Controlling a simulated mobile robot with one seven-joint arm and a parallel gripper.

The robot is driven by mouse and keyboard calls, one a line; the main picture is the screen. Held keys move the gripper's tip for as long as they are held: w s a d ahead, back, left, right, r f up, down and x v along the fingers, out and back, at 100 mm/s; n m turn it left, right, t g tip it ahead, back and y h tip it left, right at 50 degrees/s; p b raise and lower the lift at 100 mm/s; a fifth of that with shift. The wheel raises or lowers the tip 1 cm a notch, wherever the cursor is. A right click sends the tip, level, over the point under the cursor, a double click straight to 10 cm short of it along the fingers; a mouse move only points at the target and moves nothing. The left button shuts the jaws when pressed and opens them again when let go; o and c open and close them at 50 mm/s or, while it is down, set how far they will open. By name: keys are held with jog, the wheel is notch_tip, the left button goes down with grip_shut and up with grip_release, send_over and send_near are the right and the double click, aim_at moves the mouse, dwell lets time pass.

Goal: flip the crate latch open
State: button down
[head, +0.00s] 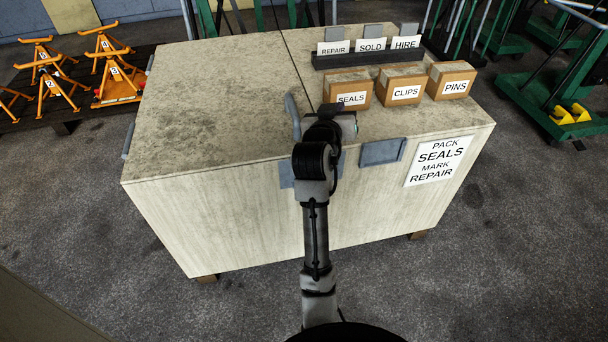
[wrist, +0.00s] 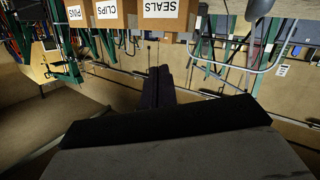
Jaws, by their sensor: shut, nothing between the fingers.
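The pale wooden crate (head: 210,110) fills the middle of the head view, with a dark seam across its top. A grey upright lever-like piece (head: 292,112) stands beside the seam, just left of my wrist; I take it for the latch. A grey rounded piece (wrist: 256,9), likely the same one, shows at the upper right of the wrist view, apart from the fingers. My gripper's dark fingers (wrist: 161,84) are together and empty in the wrist view. In the head view my wrist hides most of the gripper, above the crate's front edge.
Boxes marked SEALS (head: 348,90), CLIPS (head: 401,84) and PINS (head: 451,80) stand right of my wrist. Behind them is a dark card holder (head: 365,58). A grey plate (head: 382,152) is on the front edge. The crate's left top is clear.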

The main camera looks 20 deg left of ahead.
jog(key=s+f+n+g+h+p, duration=0.1)
jog(key=s+f+n+h, duration=0.15)
jog(key=f, duration=0.45)
jog(key=s+f+n+g+h+p, duration=0.1)
jog(key=s+f+h, duration=0.2)
jog(key=f, duration=0.5)
jog(key=s+a+f+n+t, duration=0.1)
jog(key=s+a+f+n, duration=0.3)
jog(key=s, duration=0.3)
jog(key=s+a+f+n+t, duration=0.2)
jog(key=s+a+f+n, duration=0.2)
jog(key=s+a+f, duration=0.1)
jog(key=s+a+y, duration=0.1)
jog(key=s, duration=0.1)
jog(key=shift+s+a+t+p, duration=0.15)
jog(key=shift+s+t+p, duration=0.15)
jog(key=shift+s+p, duration=0.1)
jog(key=shift+n, duration=0.25)
jog(key=w+d+p, duration=0.3)
jog(key=w+d, duration=0.2)
jog(key=w, duration=0.7)
jog(key=shift+d+p, duration=0.15)
jog(key=shift+p, duration=0.15)
